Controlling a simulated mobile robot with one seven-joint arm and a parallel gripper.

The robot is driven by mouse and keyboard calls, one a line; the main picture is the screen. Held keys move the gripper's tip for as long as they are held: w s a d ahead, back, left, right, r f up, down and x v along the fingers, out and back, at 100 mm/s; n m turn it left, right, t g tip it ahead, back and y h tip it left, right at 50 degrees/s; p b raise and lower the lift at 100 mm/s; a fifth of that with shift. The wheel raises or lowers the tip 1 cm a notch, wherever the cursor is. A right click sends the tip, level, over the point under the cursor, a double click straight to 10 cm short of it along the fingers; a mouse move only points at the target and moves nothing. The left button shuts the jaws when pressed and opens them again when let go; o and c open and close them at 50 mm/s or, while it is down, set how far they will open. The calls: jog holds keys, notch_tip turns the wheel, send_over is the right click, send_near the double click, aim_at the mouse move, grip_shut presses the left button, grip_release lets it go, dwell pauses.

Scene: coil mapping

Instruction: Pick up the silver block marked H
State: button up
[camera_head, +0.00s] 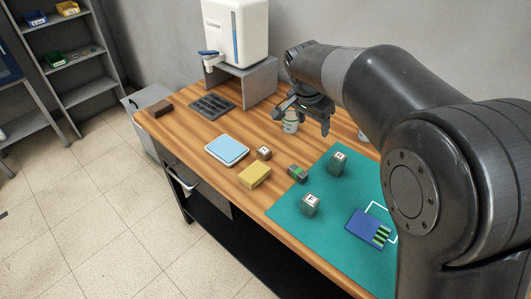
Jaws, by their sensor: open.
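Two grey, silver-looking blocks with white letter labels are on the green mat (285,209). One block (338,164) is near the mat's back edge, and the other block (310,207) is nearer the front. A smaller brown block (264,154) with a white label sits on the bare wood to their left. The letters are too small to read surely, so I cannot tell which is H. My gripper (304,116) is open above the back of the table, behind and left of the back grey block, apart from both grey blocks.
A white-and-green container (290,124) stands under my gripper. A small dark-and-green piece (298,173), yellow block (254,176), blue-topped tray (227,149) and blue board (368,229) lie around the blocks. A white machine (236,32) stands at the back on a grey stand (259,82).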

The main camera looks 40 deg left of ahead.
send_near(264, 150)
jog(key=s+r, duration=0.1)
jog(key=shift+t, duration=0.3)
jog(key=x, duration=0.5)
jog(key=shift+s+d+f, duration=0.1)
jog(key=shift+d+f, duration=0.05)
jog(key=shift+d, duration=0.1)
jog(key=x, duration=0.5)
jog(key=shift+a+f, duration=0.1)
jog(key=shift+a, duration=0.2)
jog(key=c, duration=1)
jog(key=shift+c, duration=0.6)
